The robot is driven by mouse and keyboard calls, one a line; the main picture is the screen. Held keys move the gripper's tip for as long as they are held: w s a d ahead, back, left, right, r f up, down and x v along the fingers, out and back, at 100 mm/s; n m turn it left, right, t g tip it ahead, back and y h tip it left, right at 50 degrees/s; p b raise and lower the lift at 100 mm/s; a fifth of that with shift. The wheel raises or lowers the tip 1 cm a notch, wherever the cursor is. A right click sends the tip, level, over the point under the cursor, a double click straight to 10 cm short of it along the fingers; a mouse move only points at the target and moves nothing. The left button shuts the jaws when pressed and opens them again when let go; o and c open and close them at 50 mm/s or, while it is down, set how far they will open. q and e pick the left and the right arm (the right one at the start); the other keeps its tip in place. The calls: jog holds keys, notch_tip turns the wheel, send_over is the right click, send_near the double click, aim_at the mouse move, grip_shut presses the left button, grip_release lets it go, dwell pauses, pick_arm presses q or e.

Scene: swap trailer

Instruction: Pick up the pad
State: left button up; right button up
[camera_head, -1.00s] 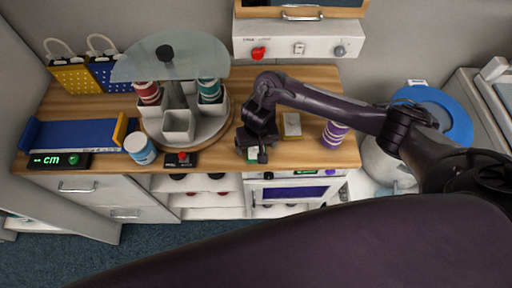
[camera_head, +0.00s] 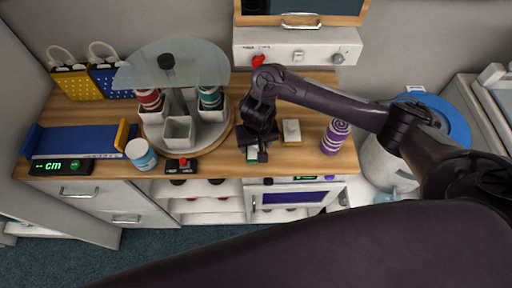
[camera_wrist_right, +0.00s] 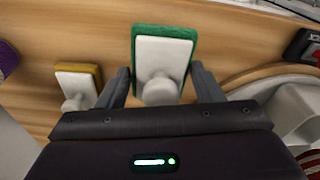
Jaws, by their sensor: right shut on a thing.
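A pad with a green edge and a white back with a round knob (camera_wrist_right: 163,62) lies between the fingers of my right gripper (camera_wrist_right: 160,74) in the right wrist view. The fingers are at its two sides and shut on it. In the head view my right gripper (camera_head: 259,151) points down over the wooden counter and hides most of this green pad (camera_head: 252,155). I cannot tell whether the pad touches the counter. A second pad, yellow-edged with a white back (camera_head: 291,131), lies just to the right; it also shows in the wrist view (camera_wrist_right: 77,83). My left gripper is not in view.
A carousel with a glass top (camera_head: 172,64) and cups stands left of the gripper. A purple striped roll (camera_head: 335,136) stands at the right. A red-button box (camera_head: 181,167) and a white-blue can (camera_head: 141,154) sit near the front edge of the counter (camera_head: 309,158).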

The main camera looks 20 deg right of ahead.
jog(key=r+p, duration=0.4)
jog(key=r, duration=0.6)
jog(key=shift+w+p, duration=0.2)
jog(key=shift+p, duration=0.2)
notch_tip(320, 180, up, 4)
jog(key=shift+s+r, duration=0.1)
jog(key=shift+r, duration=0.15)
jog(key=shift+s+r, duration=0.1)
jog(key=shift+r, duration=0.55)
